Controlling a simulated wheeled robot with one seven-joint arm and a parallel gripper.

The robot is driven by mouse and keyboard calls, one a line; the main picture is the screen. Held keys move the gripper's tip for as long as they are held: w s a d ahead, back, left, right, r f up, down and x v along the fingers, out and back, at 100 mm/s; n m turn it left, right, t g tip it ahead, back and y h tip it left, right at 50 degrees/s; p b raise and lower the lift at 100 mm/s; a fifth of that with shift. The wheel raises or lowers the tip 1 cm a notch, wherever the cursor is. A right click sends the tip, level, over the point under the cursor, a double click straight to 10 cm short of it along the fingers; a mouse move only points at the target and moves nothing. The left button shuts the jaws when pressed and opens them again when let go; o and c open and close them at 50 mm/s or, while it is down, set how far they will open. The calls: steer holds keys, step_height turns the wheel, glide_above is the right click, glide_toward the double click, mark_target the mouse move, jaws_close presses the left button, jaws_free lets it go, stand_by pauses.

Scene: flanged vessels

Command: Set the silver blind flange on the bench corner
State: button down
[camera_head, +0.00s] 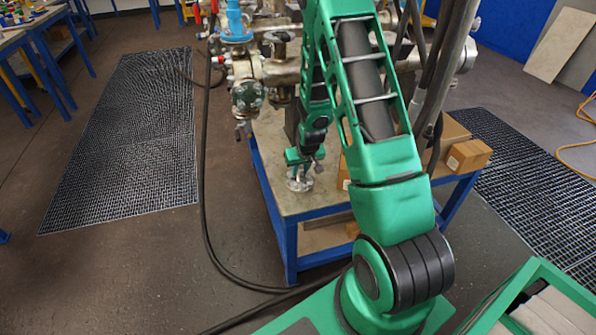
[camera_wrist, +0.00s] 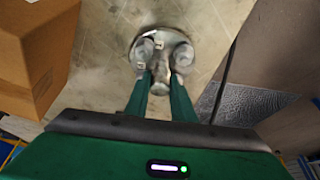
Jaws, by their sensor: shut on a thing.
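The silver blind flange (camera_head: 300,184) is a small round metal disc at the near-left corner of the blue-framed bench (camera_head: 330,199) in the head view. It also shows in the wrist view (camera_wrist: 145,48), with rounded metal fittings on its upper face. My gripper (camera_head: 305,166) is directly over it, pointing down. In the wrist view my gripper's green fingers (camera_wrist: 161,82) are shut on a raised metal part of the flange. The flange appears level. I cannot tell whether its underside touches the bench top, and my fingertips partly hide it.
A cardboard box (camera_wrist: 35,50) stands left of the flange in the wrist view; boxes (camera_head: 467,156) sit right of my arm in the head view. Pipework with valves (camera_head: 268,70) rises behind.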

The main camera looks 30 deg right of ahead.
steer(key=shift+w+f, duration=0.1)
steer(key=shift+f, duration=0.1)
steer(key=c, duration=0.9)
jaws_free()
steer(key=shift+f, duration=0.1)
steer(key=shift+c, duration=0.2)
steer(key=shift+r, duration=3.55)
